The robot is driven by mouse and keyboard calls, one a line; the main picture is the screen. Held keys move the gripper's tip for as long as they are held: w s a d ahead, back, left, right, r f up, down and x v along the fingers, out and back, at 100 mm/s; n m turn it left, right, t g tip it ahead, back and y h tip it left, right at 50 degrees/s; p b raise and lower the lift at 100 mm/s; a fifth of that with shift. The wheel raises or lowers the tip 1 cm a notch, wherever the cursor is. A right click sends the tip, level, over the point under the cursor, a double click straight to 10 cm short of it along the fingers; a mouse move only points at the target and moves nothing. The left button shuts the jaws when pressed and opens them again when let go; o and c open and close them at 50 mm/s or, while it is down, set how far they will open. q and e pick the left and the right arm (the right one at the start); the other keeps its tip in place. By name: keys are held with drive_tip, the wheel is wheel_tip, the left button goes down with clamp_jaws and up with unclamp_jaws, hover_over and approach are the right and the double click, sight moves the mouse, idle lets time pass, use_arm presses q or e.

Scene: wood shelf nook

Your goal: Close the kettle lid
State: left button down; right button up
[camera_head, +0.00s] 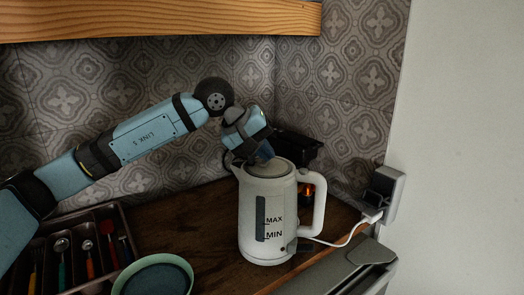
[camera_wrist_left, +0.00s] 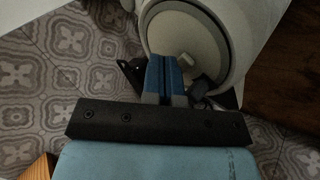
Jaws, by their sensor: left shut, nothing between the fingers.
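The white kettle (camera_head: 268,222) stands upright on the wooden counter, with its handle to the right and a MAX/MIN water window facing me. Its lid (camera_head: 270,168) lies flat, or nearly flat, across the top of the kettle. My left gripper (camera_head: 264,152) is shut and empty, pointing down at the lid's back left part. In the left wrist view the shut blue fingers (camera_wrist_left: 165,76) are in front of the round lid (camera_wrist_left: 188,38); I cannot tell whether they touch it. My right gripper does not show.
A cutlery tray (camera_head: 113,208) and a green-rimmed bowl (camera_head: 154,277) are on the counter at left. A dark object (camera_head: 298,148) stands behind the kettle. A white cord (camera_head: 345,238) runs to the wall socket (camera_head: 384,192). A wooden shelf (camera_head: 160,18) hangs above.

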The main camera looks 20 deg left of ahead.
sight(265, 163)
use_arm(q)
wheel_tip(265, 163, up, 5)
drive_tip(key=shift+s+f+p, duration=0.1)
drive_tip(key=shift+p, duration=0.9)
drive_tip(key=shift+s+a+r, duration=0.15)
drive_tip(key=shift+a+r, duration=0.1)
drive_tip(key=shift+a, duration=0.6)
drive_tip(key=a+f+v, duration=0.1)
drive_tip(key=v, duration=0.7)
drive_tip(key=shift+s, duration=0.25)
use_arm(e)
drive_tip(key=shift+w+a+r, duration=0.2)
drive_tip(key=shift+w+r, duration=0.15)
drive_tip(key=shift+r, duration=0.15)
